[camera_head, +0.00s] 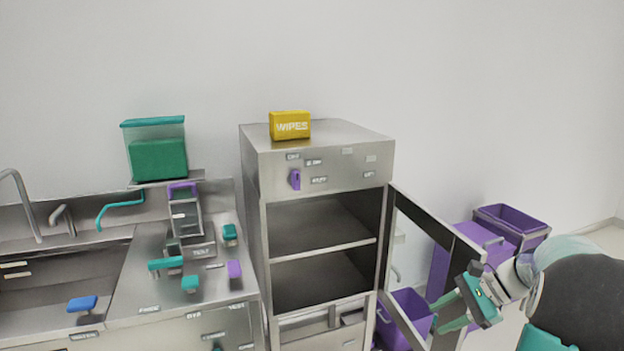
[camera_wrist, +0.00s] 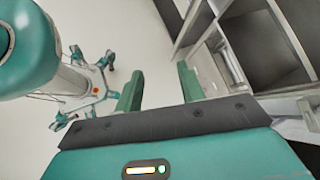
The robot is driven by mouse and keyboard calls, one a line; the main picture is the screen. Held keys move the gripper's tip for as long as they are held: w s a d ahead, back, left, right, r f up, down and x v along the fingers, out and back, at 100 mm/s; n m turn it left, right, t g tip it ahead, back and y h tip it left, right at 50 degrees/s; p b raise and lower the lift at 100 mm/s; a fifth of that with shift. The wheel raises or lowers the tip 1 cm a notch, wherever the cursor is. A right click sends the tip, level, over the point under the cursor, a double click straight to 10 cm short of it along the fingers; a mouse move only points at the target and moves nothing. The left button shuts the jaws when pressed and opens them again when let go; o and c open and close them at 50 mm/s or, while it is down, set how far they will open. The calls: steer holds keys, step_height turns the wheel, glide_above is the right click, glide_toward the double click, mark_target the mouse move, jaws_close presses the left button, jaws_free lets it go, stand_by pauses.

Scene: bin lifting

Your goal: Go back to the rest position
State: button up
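My gripper (camera_head: 448,313) is at the lower right of the head view, beside the open door (camera_head: 416,265) of the steel cabinet (camera_head: 318,160). Its two teal fingers point left and are spread apart. In the wrist view my gripper (camera_wrist: 158,84) has its fingers wide apart with nothing between them. I cannot tell whether the fingers touch the door.
Purple bins (camera_head: 512,222) stand on the floor behind the door, and another purple bin (camera_head: 408,312) is by the cabinet. A yellow wipes box (camera_head: 290,125) is on top of the cabinet. A counter with a sink (camera_head: 60,285) is at left.

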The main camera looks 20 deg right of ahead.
steer(key=s+a+r+n+g+h, duration=0.15)
steer(key=a+n, duration=0.25)
steer(key=a, duration=0.4)
steer(key=s+a+r+n+h, duration=0.2)
steer(key=a+r+n+h, duration=0.15)
steer(key=a, duration=0.45)
steer(key=s+a+r+n+g+h, duration=0.1)
steer(key=s+a+r+n+h, duration=0.1)
steer(key=a+n, duration=0.45)
steer(key=s+a+n+t+h, duration=0.1)
steer(key=s+a+n+t, duration=0.2)
steer(key=s+a+n, duration=0.2)
steer(key=s+a, duration=0.1)
steer(key=a, duration=0.2)
steer(key=shift+a+h, duration=0.2)
steer(key=shift+h, duration=0.1)
steer(key=shift+s+d+r+t, duration=0.1)
steer(key=shift+s+t, duration=0.05)
steer(key=shift+t, duration=0.1)
